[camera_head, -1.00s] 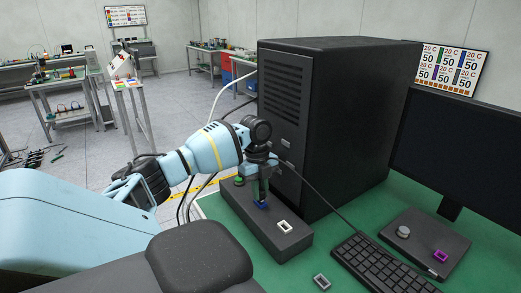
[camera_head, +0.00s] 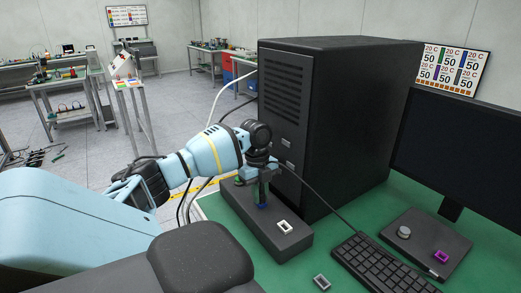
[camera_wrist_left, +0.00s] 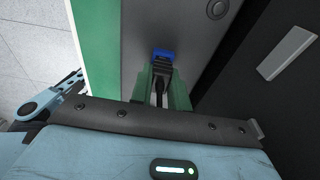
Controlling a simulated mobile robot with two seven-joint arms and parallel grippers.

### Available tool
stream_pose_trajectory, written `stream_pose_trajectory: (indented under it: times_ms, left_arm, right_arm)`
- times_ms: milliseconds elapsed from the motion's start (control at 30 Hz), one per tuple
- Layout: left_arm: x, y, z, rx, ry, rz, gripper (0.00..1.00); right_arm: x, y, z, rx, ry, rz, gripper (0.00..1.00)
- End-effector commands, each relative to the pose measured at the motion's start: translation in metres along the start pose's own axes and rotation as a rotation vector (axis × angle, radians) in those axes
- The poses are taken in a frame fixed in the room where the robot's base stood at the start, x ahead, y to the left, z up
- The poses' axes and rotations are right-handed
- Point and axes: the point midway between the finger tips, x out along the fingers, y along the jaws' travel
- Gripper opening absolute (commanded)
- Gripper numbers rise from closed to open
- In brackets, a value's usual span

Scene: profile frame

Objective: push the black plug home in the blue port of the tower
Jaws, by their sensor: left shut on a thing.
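The black tower (camera_head: 350,110) stands upright on the green table.
A keyboard (camera_head: 370,264), a dark pad (camera_head: 425,243) with a purple piece (camera_head: 440,256), and a monitor (camera_head: 455,150) are to the right. A small grey piece (camera_head: 322,282) lies at the front.

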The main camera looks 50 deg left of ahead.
Motion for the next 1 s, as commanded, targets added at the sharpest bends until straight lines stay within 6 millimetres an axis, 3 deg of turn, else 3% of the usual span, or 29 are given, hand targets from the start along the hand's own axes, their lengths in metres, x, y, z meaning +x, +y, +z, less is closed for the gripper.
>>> stream_pose_trajectory:
  times_ms: [100,133,300,633,1000]
  left_arm:
    - [0.002,0.001,0.000,0.000,0.001,0.004,0.00]
    - [0.002,0.001,0.000,0.000,0.001,0.004,0.21]
    - [0.002,0.001,0.000,0.000,0.000,0.004,0.43]
    - [0.001,0.000,0.000,0.000,0.000,0.002,0.43]
    - [-0.053,0.000,0.000,-0.001,-0.001,0.001,0.43]
  right_arm:
    - [0.000,0.000,0.000,0.000,-0.001,0.000,0.36]
    - [0.000,0.000,0.000,0.000,-0.001,0.000,0.36]
    - [0.000,0.000,0.000,0.000,-0.001,0.000,0.36]
    - [0.000,0.000,0.000,0.000,-0.001,0.000,0.36]
    - [0.000,-0.002,0.004,0.004,-0.007,-0.003,0.36]
